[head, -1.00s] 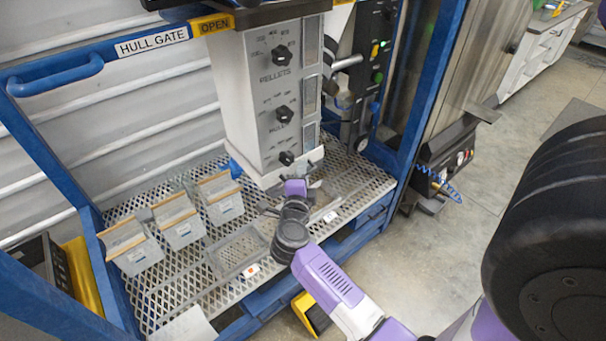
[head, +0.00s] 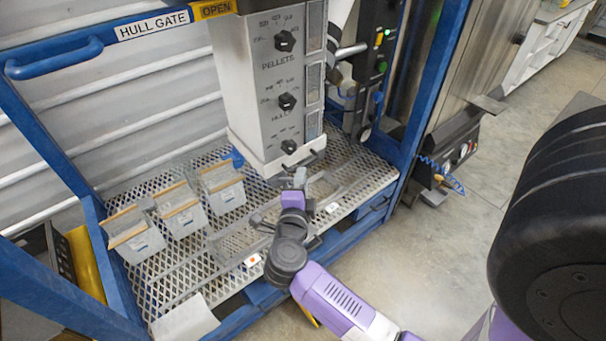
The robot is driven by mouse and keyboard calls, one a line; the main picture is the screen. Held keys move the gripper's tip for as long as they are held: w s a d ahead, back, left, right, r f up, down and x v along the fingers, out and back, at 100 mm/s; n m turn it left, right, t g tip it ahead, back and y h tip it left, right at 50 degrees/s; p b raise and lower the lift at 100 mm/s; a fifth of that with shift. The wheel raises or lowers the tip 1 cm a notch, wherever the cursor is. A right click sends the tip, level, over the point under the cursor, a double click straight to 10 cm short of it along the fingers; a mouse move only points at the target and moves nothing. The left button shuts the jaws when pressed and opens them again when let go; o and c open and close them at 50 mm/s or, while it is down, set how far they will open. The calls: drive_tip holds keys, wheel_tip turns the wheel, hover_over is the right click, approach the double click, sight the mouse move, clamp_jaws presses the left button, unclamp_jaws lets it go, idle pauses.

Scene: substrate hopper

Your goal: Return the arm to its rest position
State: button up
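My arm reaches in from the lower right, with a purple link and black joints, and ends just below the grey hopper housing (head: 262,125). My gripper (head: 300,178) is small in the head view, close under the housing's lower edge. Its fingers are hard to make out against the mesh, so I cannot tell whether it is open or shut. I see nothing clearly held in it. Whether it touches the housing is unclear.
Three clear bins with tan rims (head: 137,248) stand in a row on the mesh shelf (head: 185,282), left of my arm. Blue frame posts (head: 432,95) flank the shelf. A blue handle (head: 55,62) sits at upper left. Open floor (head: 440,260) lies to the right.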

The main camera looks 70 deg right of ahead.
idle(0.6)
drive_tip(key=r, duration=0.2)
drive_tip(key=w+r+t+h, duration=0.1)
drive_tip(key=r, duration=0.1)
drive_tip(key=w+r+n+t, duration=0.1)
drive_tip(key=shift+w+a+r+h, duration=0.1)
drive_tip(key=shift+a+r+h, duration=0.2)
drive_tip(key=shift+r, duration=0.1)
drive_tip(key=s+a+r+n+t+y, duration=0.2)
drive_tip(key=a+r+n+t+y, duration=0.15)
drive_tip(key=a+n+t, duration=0.5)
drive_tip(key=s+a+r+n+t+y, duration=0.1)
drive_tip(key=a+r+n+t+y, duration=0.3)
drive_tip(key=a+n, duration=0.65)
drive_tip(key=s+a+f+n+g+y, duration=0.1)
drive_tip(key=s+a+f+n+y, duration=0.2)
drive_tip(key=s+a+n+y, duration=0.2)
drive_tip(key=s+a+f+n+g+y, duration=0.2)
drive_tip(key=s+a+n+y, duration=0.3)
drive_tip(key=s, duration=0.4)
drive_tip(key=shift+s+a+f+n, duration=0.25)
drive_tip(key=shift+a+f+n, duration=0.55)
drive_tip(key=shift+a+f, duration=0.1)
